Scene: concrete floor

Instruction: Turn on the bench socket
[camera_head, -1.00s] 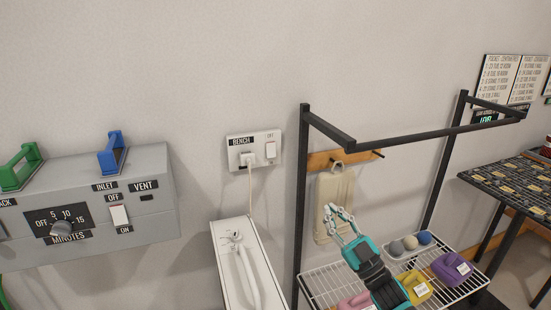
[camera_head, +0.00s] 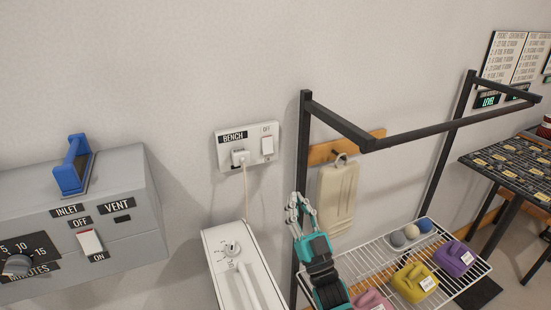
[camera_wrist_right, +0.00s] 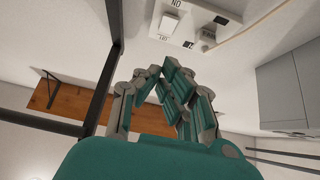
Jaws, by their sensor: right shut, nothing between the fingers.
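The bench socket (camera_head: 231,155) is a white wall plate labelled BENCH, with a plug and cord at its left. Its white rocker switch (camera_head: 267,145) is at the right, with OFF printed above. My right gripper (camera_head: 300,203) is shut and empty, below and right of the plate, in front of the rack's left post. In the right wrist view the plate appears upside down, with the switch (camera_wrist_right: 168,23) beyond the shut fingers (camera_wrist_right: 174,80) and apart from them. An ON mark shows at the switch's other end. My left gripper is not in view.
A dark metal rack (camera_head: 304,130) stands right of the socket, with a wire shelf (camera_head: 362,262) of coloured weights. A white box (camera_head: 215,262) stands below the socket. A grey vent box (camera_head: 140,185) is at left.

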